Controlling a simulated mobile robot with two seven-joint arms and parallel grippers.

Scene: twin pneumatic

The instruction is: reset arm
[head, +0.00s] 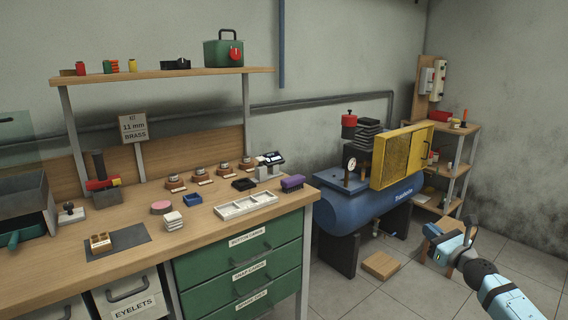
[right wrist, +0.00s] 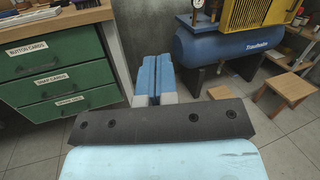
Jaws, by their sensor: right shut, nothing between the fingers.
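My right arm comes in from the lower right of the head view. Its light blue gripper (head: 452,246) is over the floor, to the right of the blue compressor. In the right wrist view the two blue fingers of this gripper (right wrist: 154,80) lie side by side, shut, with nothing between them. They point toward the gap between the green drawers and the compressor. My left gripper is in neither view.
The workbench (head: 255,222) with green drawers (head: 240,262) fills the left. The blue compressor (head: 365,200) with its yellow guard (head: 402,157) stands beside it. A wooden block (head: 381,265) and a small stool (right wrist: 288,90) are on the floor. Wooden shelves (head: 458,150) stand behind. Floor at the front right is clear.

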